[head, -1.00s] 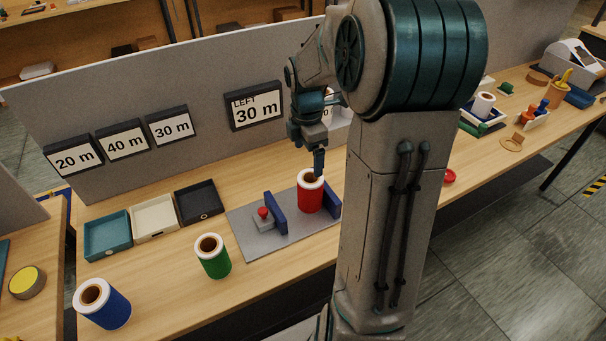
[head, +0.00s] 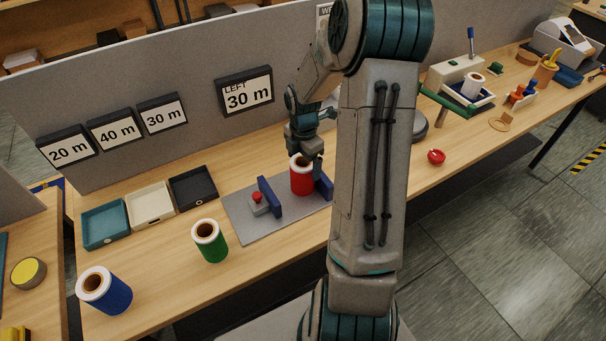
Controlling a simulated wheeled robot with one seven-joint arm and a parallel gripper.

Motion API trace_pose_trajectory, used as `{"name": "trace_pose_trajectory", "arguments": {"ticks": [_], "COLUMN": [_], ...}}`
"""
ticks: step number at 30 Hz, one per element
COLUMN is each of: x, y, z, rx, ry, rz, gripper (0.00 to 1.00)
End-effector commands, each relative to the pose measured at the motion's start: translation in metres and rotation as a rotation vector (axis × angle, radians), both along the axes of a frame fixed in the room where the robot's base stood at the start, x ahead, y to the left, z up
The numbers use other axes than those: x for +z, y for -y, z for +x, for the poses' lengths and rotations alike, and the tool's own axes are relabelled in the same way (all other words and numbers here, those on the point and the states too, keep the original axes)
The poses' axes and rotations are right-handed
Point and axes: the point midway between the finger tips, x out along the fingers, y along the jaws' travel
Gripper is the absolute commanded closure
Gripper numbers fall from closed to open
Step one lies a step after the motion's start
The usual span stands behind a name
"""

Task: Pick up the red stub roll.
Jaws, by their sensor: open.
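The red stub roll (head: 301,180) stands upright on a grey plate (head: 240,222), between two blue uprights (head: 268,197). Its white top rim and brown core show. My gripper (head: 308,160) is at the roll's top, pointing down, with a finger near the rim's right side. The gripper is open. My own arm hides part of the scene to the right, and I cannot tell whether the fingers touch the roll.
A green roll (head: 210,241) and a blue roll (head: 104,290) stand at the front left. Teal (head: 105,240), cream (head: 150,222) and black (head: 193,206) trays sit before the grey partition (head: 200,145). A small red button (head: 256,198) is on the plate.

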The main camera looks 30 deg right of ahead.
Motion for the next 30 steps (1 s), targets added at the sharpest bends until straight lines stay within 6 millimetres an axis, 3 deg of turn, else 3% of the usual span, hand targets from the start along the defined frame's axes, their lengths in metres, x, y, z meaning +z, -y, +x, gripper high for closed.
{"name": "trace_pose_trajectory", "arguments": {"ticks": [7,16,17,22,24,30], "x": [-0.032,-0.037,-0.037,-0.037,-0.036,-0.036], "y": [-0.005,-0.004,-0.004,-0.004,-0.004,-0.004], "z": [-0.002,-0.002,-0.002,-0.001,-0.001,-0.001], "rx": [0.001,0.0,0.0,0.0,0.0,0.0], "ry": [-0.002,-0.001,-0.001,-0.001,0.0,0.0], "rz": [0.002,0.001,0.001,0.001,0.0,0.0], "gripper": [0.1,0.1,0.15,0.63,0.68,0.68]}}
